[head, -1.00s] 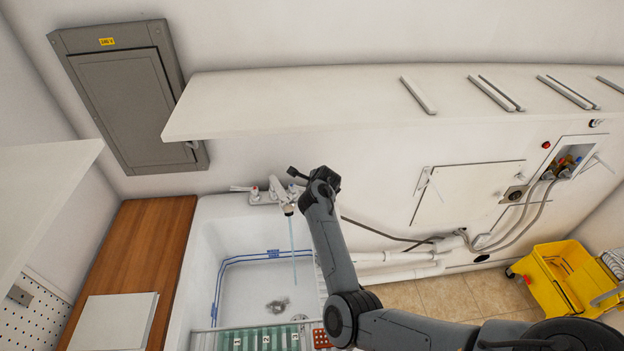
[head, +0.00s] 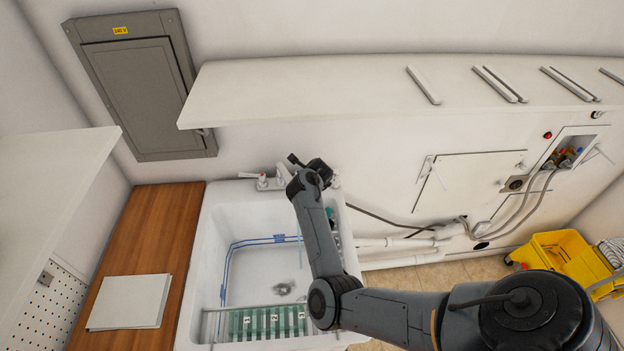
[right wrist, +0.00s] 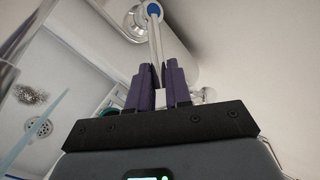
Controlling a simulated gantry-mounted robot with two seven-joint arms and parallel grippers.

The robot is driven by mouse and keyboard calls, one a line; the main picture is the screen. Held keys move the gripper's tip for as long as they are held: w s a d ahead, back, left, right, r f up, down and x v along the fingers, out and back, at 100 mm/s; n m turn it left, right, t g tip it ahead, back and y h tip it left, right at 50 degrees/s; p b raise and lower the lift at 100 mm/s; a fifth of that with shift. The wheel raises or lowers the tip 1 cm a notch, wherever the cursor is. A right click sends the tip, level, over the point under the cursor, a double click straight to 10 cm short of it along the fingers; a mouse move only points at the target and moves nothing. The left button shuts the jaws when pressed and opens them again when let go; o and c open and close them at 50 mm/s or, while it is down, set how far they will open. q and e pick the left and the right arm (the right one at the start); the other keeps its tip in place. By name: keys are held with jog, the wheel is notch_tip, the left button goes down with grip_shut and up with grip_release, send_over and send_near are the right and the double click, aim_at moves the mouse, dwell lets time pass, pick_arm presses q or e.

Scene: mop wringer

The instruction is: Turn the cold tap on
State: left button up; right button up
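The cold tap shows at the top of the right wrist view as a chrome lever with a blue-marked cap (right wrist: 153,10). The lever runs down from the cap to the gap between the dark purple fingers of my right gripper (right wrist: 158,82). The fingers are close together; I cannot tell whether they touch the lever. In the head view my right gripper (head: 300,165) is over the right part of the faucet and hides it. The red-marked hot tap (head: 262,181) shows to its left. A pale blue water stream (right wrist: 35,130) crosses the wrist view. My left gripper is not in view.
The white sink (head: 210,260) lies below, with a green numbered rack (head: 262,322) across its near side. A wall shelf (head: 300,95) overhangs behind. A wooden counter (head: 150,240) is on the left, and a yellow mop bucket (head: 565,250) is on the right.

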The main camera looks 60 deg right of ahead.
jog(key=o, duration=0.4)
jog(key=p+v, duration=0.1)
jog(key=v, duration=0.9)
jog(key=shift+s+a+r, duration=0.15)
jog(key=shift+a+r, duration=0.1)
jog(key=shift+a, duration=0.05)
jog(key=shift+c, duration=0.3)
